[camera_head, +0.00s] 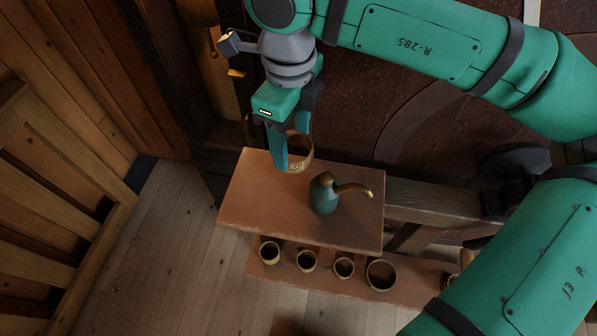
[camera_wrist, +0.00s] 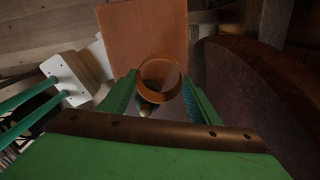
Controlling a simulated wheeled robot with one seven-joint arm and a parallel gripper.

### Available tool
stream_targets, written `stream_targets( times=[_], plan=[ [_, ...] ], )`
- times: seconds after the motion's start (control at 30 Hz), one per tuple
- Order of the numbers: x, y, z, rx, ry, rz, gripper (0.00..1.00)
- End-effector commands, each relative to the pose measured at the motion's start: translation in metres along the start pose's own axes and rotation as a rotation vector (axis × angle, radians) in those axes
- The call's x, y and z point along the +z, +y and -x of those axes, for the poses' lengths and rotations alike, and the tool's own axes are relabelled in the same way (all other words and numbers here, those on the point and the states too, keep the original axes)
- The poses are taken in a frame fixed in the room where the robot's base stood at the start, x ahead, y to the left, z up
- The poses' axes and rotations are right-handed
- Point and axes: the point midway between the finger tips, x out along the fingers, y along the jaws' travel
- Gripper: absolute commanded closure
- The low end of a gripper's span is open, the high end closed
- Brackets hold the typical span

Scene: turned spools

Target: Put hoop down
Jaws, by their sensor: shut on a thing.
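The hoop (camera_head: 301,156) is a brownish-gold ring with a patterned band. My gripper (camera_head: 282,160) is shut on it, above the left part of a wooden board (camera_head: 255,210). In the wrist view the hoop (camera_wrist: 160,63) sits between my two fingers (camera_wrist: 158,92), and I can see through its opening. The board also shows in the wrist view (camera_wrist: 140,30). I cannot tell how large the gap is between the hoop and the board.
A teal pot with a brass spout (camera_head: 325,197) stands on the board, close right of the hoop. Several cups (camera_head: 306,261) stand on a lower shelf (camera_head: 335,284) in front. The board's front left is bare. A slatted wooden piece (camera_head: 50,190) is at left.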

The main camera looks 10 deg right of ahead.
Motion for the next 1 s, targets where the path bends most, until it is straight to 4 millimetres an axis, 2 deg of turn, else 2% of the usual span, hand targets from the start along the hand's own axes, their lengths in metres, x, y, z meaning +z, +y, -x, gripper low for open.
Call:
stream_targets(
  times=[0.2, 0.47, 0.7, 1.0],
  plan=[
    [-0.001, 0.001, -0.038, 0.004, 0.000, -0.002, 0.64],
    [-0.001, 0.000, -0.058, 0.003, 0.000, -0.003, 0.64],
    [0.000, 0.001, -0.087, 0.003, 0.000, 0.003, 0.64],
    [0.000, 0.001, -0.091, 0.001, 0.000, 0.002, 0.64]
  ],
)
